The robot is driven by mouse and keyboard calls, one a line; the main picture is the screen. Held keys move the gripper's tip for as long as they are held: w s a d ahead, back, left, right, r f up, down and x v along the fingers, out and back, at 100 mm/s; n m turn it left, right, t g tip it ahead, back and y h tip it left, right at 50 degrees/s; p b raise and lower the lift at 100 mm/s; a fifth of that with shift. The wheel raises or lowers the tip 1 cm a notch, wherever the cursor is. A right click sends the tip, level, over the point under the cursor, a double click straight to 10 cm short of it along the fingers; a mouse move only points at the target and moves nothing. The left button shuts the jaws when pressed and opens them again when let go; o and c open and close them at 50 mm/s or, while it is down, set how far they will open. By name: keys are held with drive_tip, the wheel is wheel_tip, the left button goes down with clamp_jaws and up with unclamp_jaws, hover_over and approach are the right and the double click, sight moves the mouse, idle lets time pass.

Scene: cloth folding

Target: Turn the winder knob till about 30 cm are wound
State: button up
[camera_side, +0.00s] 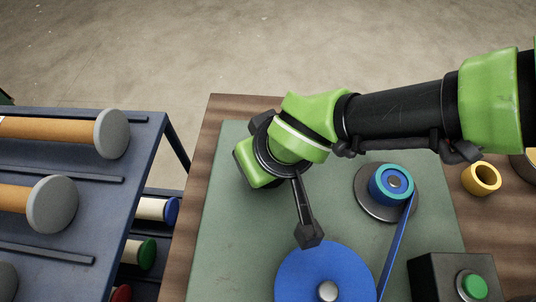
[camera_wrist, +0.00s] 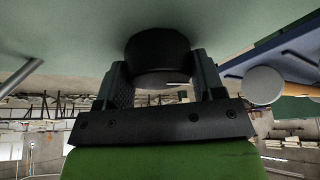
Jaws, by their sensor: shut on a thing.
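In the wrist view my gripper (camera_wrist: 161,72) has a finger on either side of a dark round knob (camera_wrist: 157,50) and is shut on it. The knob stands close to the green mat (camera_wrist: 70,30). A large blue disc (camera_side: 310,272) with a silver hub lies at the bottom, partly cut off. A blue band (camera_side: 397,245) runs straight from near the disc's right edge up to a smaller blue roll (camera_side: 386,178) on a grey round plate (camera_side: 378,212). The wound length cannot be read.
A black box with a green button (camera_side: 475,287) sits at the lower right. A yellow ring (camera_side: 481,179) lies on the wooden table (camera_side: 227,108) at the right. A dark rack (camera_side: 85,195) with several rolls stands at the left. The mat's left part is clear.

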drive_tip(key=m, duration=0.2)
drive_tip(key=m+h, duration=0.1)
drive_tip(key=m, duration=0.1)
drive_tip(key=shift+m+t+h, duration=0.3)
drive_tip(key=shift+m, duration=0.1)
drive_tip(key=m+h, duration=0.2)
drive_tip(key=m, duration=0.2)
drive_tip(key=shift+m, duration=0.3)
drive_tip(key=o, duration=0.9)
drive_tip(key=r, duration=0.6)
drive_tip(key=s+r, duration=0.1)
drive_tip(key=r, duration=0.2)
drive_tip(key=shift+s+a+r, duration=0.1)
drive_tip(key=shift+a+r, duration=0.05)
drive_tip(key=shift+r, duration=0.25)
